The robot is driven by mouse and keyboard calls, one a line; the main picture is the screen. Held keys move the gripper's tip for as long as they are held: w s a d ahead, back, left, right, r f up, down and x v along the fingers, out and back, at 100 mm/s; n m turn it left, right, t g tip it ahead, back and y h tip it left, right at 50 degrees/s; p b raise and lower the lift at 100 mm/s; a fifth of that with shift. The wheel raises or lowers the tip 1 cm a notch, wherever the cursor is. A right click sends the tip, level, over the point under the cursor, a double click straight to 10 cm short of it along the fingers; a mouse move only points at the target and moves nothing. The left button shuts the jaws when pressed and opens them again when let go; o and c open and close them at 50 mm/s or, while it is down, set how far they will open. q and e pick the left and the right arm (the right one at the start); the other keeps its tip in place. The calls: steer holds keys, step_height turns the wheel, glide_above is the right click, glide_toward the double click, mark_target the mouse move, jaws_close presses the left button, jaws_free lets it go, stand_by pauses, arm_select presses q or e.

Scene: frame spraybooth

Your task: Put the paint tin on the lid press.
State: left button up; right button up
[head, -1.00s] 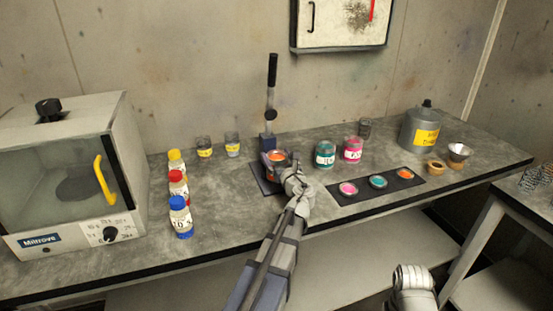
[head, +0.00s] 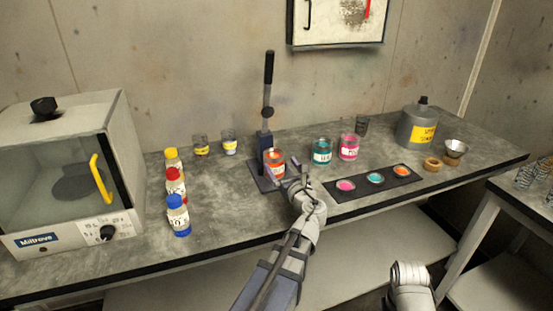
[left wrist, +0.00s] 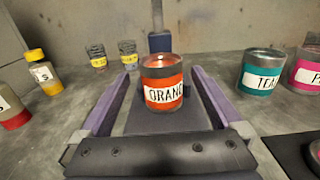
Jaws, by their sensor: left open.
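The paint tin, an orange can labelled ORANGE (head: 274,164), stands upright on the dark base plate of the lid press (head: 265,138), in front of its post. The press has a tall black-handled lever pointing up. In the left wrist view the tin (left wrist: 162,88) stands between and beyond my two spread purple fingers, with a gap on each side. My left gripper (head: 291,183) is open and empty, just in front and to the right of the tin. My right gripper's fingers do not show; only part of my right arm is at the bottom.
Teal (head: 322,151) and pink (head: 349,147) tins stand right of the press, behind a dark strip (head: 402,182) with three paint discs. Capped bottles (head: 178,215) and a white oven (head: 70,180) are at left. A grey canister (head: 416,126) stands at right.

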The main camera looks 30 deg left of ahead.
arm_select(q)
steer(key=shift+v, duration=1.9)
